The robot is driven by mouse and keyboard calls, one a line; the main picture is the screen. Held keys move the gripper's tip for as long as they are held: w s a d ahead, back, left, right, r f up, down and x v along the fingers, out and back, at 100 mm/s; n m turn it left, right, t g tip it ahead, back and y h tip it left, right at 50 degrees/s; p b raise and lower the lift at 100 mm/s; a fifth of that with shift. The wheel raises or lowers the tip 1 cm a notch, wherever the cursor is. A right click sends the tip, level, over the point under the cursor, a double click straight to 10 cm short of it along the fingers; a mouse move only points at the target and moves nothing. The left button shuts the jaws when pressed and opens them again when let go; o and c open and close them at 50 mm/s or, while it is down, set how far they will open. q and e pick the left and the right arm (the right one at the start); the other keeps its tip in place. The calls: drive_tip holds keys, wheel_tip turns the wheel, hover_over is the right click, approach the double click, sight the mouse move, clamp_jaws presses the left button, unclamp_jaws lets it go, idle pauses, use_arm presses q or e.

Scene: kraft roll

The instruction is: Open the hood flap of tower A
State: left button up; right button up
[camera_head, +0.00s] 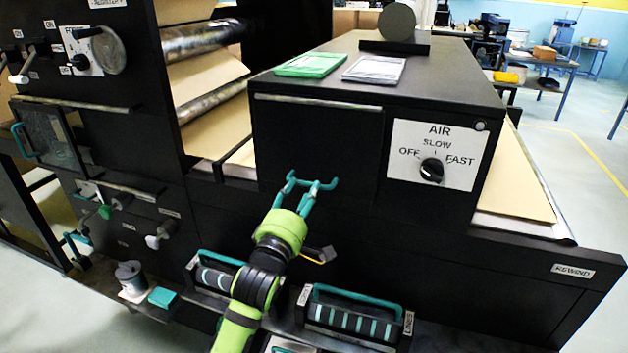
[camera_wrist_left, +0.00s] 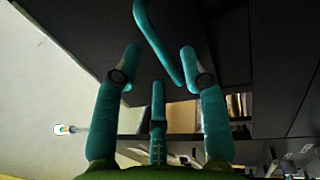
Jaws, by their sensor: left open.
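The hood flap (camera_head: 315,140) is a flat black panel on the front of the big dark housing, with a silver strip along its top edge. It hangs down and looks closed. Its teal handle (camera_head: 322,184) is low on the panel; the handle bar also shows in the left wrist view (camera_wrist_left: 160,42). My left gripper (camera_head: 300,197) is at the handle, with its teal fingers apart. In the wrist view the bar runs across the space between the two upper fingertips (camera_wrist_left: 160,58); I cannot tell whether they touch it. My right gripper is out of view.
An AIR panel with a dial (camera_head: 432,170) is right of the flap. A green pad (camera_head: 311,65) and a grey pad (camera_head: 375,70) lie on the housing top. Teal-handled cases (camera_head: 352,318) stand on the ledge below. A windowed door (camera_head: 45,135) is at left.

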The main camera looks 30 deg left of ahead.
sight(308, 185)
use_arm(q)
drive_tip(key=shift+p+x, duration=0.35)
drive_tip(key=shift+x, duration=1.5)
drive_tip(key=shift+d, duration=0.15)
clamp_jaws()
